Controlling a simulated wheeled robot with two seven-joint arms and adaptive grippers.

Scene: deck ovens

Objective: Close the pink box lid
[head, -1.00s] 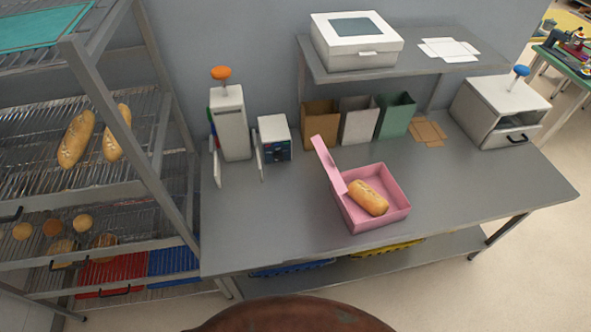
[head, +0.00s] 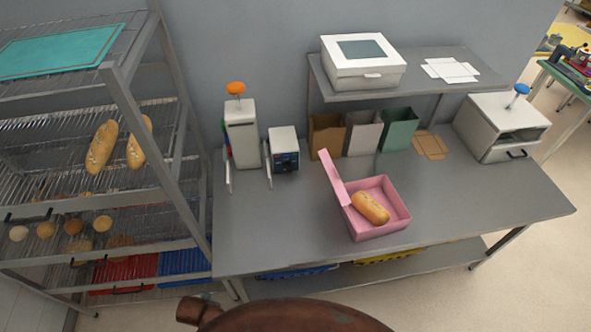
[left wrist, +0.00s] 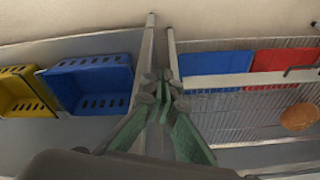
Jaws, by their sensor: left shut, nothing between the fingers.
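The pink box (head: 379,231) stands on the grey table in the head view, with a bread loaf (head: 370,208) inside. Its pink lid (head: 333,178) stands up and open at the box's left side, tilted to the left. My left gripper (left wrist: 163,82) shows in the left wrist view, its green fingers together and nothing between them. It is away from the box, which does not show in that view. Neither gripper shows in the head view.
A metal rack (head: 133,111) with bread stands left of the table (head: 280,225). A white box (head: 362,77) sits on the upper shelf. Paper bags (head: 362,138) stand behind the pink box. Blue (left wrist: 92,84) and yellow (left wrist: 22,92) crates show in the left wrist view.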

